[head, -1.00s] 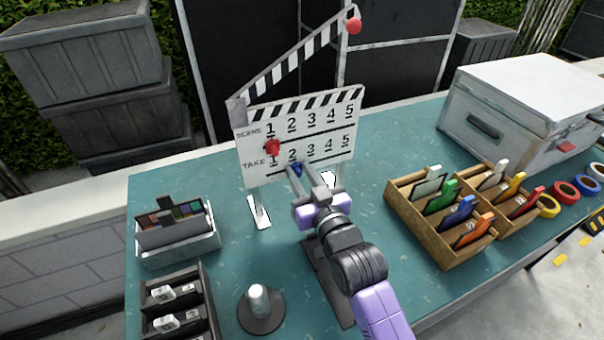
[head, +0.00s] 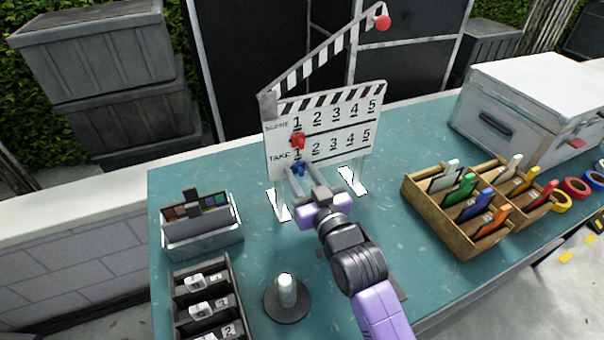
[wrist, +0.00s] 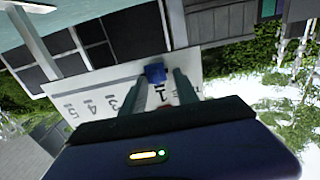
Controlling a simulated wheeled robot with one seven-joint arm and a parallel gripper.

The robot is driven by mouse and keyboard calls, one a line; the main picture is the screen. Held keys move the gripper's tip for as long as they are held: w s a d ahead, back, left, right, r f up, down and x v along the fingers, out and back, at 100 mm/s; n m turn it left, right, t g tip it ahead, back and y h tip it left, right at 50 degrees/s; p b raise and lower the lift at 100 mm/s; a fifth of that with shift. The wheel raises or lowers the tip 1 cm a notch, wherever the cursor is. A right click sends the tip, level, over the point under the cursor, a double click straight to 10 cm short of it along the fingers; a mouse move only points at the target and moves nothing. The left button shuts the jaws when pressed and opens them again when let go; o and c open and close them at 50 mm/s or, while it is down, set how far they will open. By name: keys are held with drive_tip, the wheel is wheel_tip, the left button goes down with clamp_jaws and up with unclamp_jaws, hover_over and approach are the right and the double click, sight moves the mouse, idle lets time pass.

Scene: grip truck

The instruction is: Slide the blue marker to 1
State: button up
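The white clapperboard (head: 345,136) stands upright on the table, with a SCENE row and a TAKE row numbered 1 to 5. The blue marker (head: 298,168) sits at the board's lower edge, just below the TAKE 1. In the wrist view the blue marker (wrist: 155,73) lines up with the printed 1. The red marker (head: 298,140) is under the SCENE 1. My gripper (head: 305,171) is open at the board's lower left. In the wrist view its fingers stand on either side of the blue marker, with visible gaps.
A wooden tray (head: 432,211) of coloured markers and a metal case (head: 515,118) are at the right. A grey caddy (head: 203,237), a black rack (head: 180,290) and a round stand (head: 287,305) are at the left and front. The board's feet flank my gripper.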

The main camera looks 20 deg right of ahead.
drive_tip(key=s+b, duration=0.1)
drive_tip(key=s, duration=0.6)
drive_tip(key=shift+s, duration=0.4)
drive_tip(key=s+f+g, duration=0.1)
drive_tip(key=s+f, duration=0.1)
drive_tip(key=s, duration=1.6)
drive_tip(key=s+f+g, duration=0.2)
drive_tip(key=s+f, duration=0.1)
drive_tip(key=s, duration=1.5)
